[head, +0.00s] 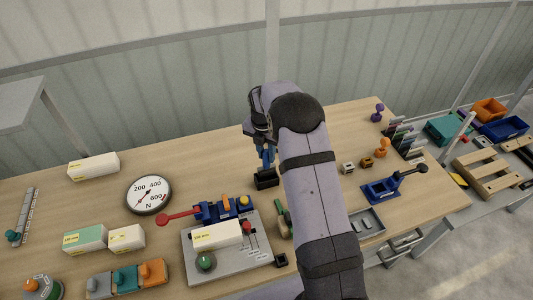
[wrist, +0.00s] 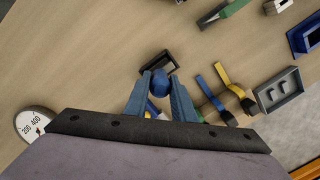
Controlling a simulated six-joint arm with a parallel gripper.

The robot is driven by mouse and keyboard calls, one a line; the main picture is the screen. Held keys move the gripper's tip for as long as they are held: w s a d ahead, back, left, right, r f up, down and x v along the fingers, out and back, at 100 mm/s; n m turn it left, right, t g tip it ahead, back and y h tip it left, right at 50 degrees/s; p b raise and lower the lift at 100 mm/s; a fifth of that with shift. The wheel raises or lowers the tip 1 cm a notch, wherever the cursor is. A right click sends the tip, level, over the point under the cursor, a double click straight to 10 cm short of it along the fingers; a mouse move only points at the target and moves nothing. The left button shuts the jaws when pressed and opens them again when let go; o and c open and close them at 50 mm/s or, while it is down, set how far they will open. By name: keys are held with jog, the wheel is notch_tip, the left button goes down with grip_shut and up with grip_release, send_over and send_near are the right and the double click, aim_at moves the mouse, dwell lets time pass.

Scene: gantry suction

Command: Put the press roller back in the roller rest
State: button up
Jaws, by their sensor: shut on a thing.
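My gripper (head: 266,162) points down over the back middle of the table. In the wrist view its two blue fingers (wrist: 160,98) are shut on a rounded blue part, which I take to be the handle of the press roller (wrist: 160,80). A small black box-like holder, seemingly the roller rest (head: 267,179), stands on the table right below the fingers. In the wrist view the rest (wrist: 171,60) shows as a dark frame just beyond the blue part. The roller's lower end is hidden, and I cannot tell whether it touches the rest.
A grey press plate (head: 240,262) with a blue and orange fixture (head: 222,210) stands in front and to the left. A round dial (head: 148,195) lies further left. A blue stand with a black-knobbed lever (head: 383,190) is to the right. The wood around the rest is mostly clear.

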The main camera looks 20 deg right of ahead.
aim_at(266, 163)
jog(key=shift+f+b, duration=1.4)
jog(key=shift+f, duration=1.1)
jog(key=o, duration=1.1)
jog(key=shift+o, duration=0.2)
jog(key=shift+s+a+r+b, duration=0.1)
jog(key=shift+r+b, duration=0.35)
jog(key=shift+r, duration=0.75)
jog(key=shift+s+a+r+b, duration=0.15)
jog(key=shift+r+b, duration=0.35)
jog(key=shift+r, duration=0.75)
jog(key=shift+s+a+r+b, duration=0.1)
jog(key=shift+r+b, duration=0.35)
jog(key=shift+r, duration=0.75)
jog(key=shift+s, duration=0.1)
